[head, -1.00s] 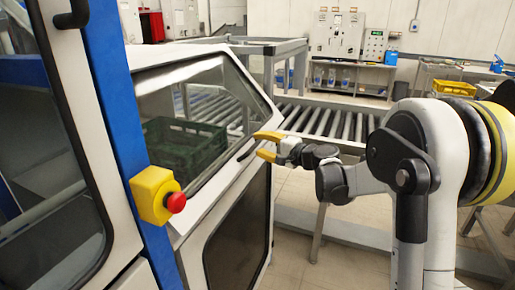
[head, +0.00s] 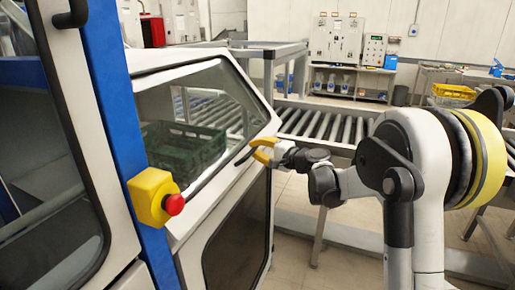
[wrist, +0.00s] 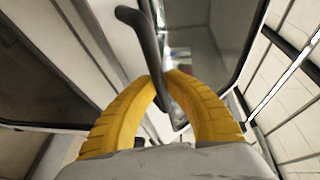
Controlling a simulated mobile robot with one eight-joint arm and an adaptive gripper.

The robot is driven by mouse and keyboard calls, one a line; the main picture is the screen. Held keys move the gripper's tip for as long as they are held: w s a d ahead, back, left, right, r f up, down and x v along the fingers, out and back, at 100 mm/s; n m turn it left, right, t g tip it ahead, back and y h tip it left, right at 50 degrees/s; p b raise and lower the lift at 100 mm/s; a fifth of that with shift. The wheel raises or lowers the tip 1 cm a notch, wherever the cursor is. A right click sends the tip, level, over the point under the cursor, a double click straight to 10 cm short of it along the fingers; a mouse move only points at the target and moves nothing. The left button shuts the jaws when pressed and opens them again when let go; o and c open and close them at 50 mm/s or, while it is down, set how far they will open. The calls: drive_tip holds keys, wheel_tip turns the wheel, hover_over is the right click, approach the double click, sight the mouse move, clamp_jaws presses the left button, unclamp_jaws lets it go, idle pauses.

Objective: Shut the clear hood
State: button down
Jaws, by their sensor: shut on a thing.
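The clear hood (head: 152,82) is a white-framed window on the machine, in the middle left of the head view. A green crate (head: 183,147) shows through its pane. A dark bar handle (head: 243,157) sits on the hood's lower front edge. It crosses between my fingers in the wrist view (wrist: 146,50). My gripper (head: 262,152) has yellow fingers and is shut on the handle at the hood's front. In the wrist view, my gripper (wrist: 166,78) closes around the bar, with the fingertips nearly meeting. I cannot tell how wide any gap under the hood is.
A blue post (head: 122,120) with a yellow box and red stop button (head: 174,204) stands left of the hood. A roller conveyor (head: 325,122) runs behind. A shelf with bottles (head: 345,88) stands at the back wall. Some floor is clear below my arm.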

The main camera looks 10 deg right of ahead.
drive_tip(key=a+f, duration=0.1)
drive_tip(key=w+a+f+b, duration=0.1)
drive_tip(key=shift+w+a+f, duration=0.1)
drive_tip(key=shift+w+f, duration=0.1)
drive_tip(key=shift+f, duration=0.15)
drive_tip(key=c, duration=1.8)
unclamp_jaws()
drive_tip(key=o, duration=0.4)
drive_tip(key=shift+w+f, duration=0.15)
drive_tip(key=v, duration=1.2)
